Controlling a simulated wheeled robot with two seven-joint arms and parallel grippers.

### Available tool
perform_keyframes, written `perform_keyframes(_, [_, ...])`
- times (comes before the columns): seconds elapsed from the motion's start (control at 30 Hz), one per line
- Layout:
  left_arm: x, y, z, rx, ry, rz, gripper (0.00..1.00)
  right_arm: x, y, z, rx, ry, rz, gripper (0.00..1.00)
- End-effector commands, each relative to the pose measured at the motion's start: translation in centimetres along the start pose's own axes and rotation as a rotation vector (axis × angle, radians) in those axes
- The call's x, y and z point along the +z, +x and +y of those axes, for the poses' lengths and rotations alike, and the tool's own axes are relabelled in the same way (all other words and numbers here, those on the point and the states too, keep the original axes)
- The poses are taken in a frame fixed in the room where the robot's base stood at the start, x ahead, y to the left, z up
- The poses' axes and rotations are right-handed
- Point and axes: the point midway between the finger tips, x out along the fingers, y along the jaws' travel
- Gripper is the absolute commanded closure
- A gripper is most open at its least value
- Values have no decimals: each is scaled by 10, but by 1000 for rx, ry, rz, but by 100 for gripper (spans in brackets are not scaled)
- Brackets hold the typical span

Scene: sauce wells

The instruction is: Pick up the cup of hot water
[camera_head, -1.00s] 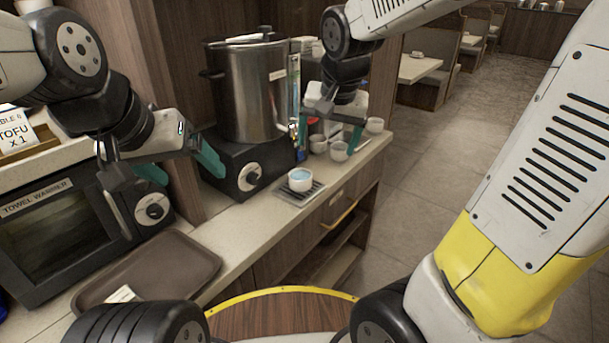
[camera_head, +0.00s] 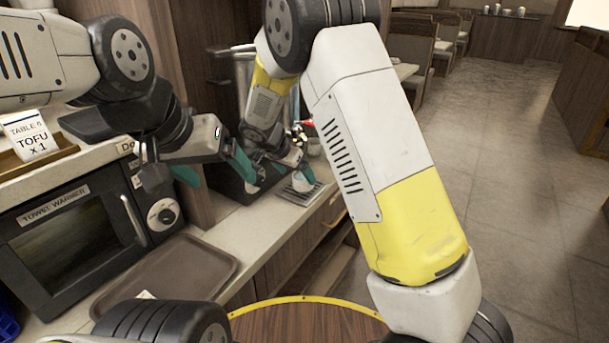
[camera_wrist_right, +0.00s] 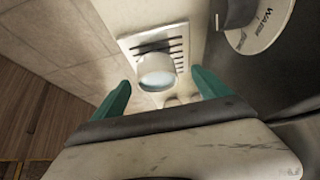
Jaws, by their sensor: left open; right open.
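The white cup (camera_head: 302,182) holds pale bluish water and stands on the slatted drip tray (camera_head: 312,194) in front of the urn. In the right wrist view, the cup (camera_wrist_right: 157,72) stands on the dark slats of the tray (camera_wrist_right: 130,42). My right gripper (camera_head: 280,168) is open and empty beside the cup. Its two teal fingers (camera_wrist_right: 161,78) point toward the cup, which appears between and just beyond their tips; I see no contact. My left gripper (camera_head: 213,172) is open and empty above the counter, left of the cup.
The metal urn (camera_head: 243,75) is mostly hidden behind my right arm. Its dial (camera_wrist_right: 258,25) is close to the right finger in the wrist view. More cups stand behind the drip tray.

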Motion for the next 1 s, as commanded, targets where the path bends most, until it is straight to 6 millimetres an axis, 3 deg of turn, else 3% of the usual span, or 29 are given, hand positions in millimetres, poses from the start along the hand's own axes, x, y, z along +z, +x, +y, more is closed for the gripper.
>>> perform_keyframes(0.4, [0,0,0,0,0,0,15,-5,50,7,0,-2,-2,13])
perform_keyframes(0.63, [0,0,0,0,0,0,15,-6,52,7,-2,-2,-1,13])
perform_keyframes(1.0, [0,0,0,0,0,0,15,-6,52,7,-1,-1,-2,86])
